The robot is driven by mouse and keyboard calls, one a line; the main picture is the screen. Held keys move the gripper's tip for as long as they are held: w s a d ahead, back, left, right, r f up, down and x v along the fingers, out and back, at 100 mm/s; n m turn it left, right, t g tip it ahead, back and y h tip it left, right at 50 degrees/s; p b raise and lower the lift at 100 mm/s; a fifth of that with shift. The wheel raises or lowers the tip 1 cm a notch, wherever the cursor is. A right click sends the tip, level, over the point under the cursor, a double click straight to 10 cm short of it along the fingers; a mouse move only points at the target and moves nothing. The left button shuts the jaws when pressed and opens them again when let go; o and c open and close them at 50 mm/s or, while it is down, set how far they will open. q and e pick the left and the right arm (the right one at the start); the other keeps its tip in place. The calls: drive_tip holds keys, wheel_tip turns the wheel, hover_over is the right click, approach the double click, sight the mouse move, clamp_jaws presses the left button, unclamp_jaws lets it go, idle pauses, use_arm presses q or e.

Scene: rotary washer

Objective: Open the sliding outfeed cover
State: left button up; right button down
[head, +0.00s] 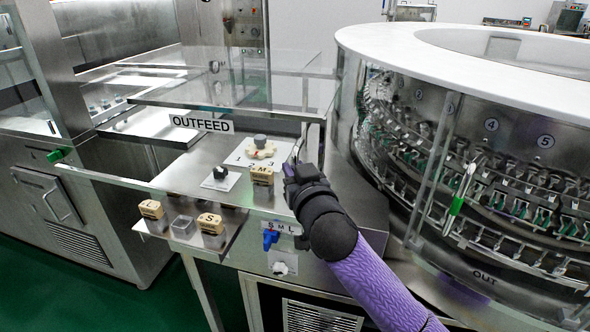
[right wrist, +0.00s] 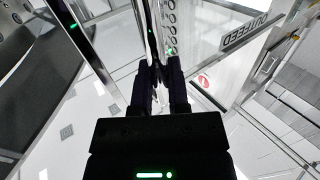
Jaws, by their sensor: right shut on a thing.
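The outfeed cover (head: 240,88) is a clear panel over the steel outfeed deck, with an OUTFEED label (head: 202,123) at its front. The label also shows in the right wrist view (right wrist: 245,33). My right gripper (head: 297,170) is at the right end of the cover's front. In the right wrist view my right gripper (right wrist: 158,72) has its fingers closed together on a thin upright edge, which seems to be part of the cover. Its exact grip point is hidden in the head view by the gripper itself. My left gripper is out of view.
Several stamped blocks, such as one (head: 210,222), and a blue knob (head: 270,239) are on the outfeed front. Green floor is open at lower left.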

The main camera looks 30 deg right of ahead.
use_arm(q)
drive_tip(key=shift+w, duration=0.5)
use_arm(e)
drive_tip(key=shift+a, duration=0.1)
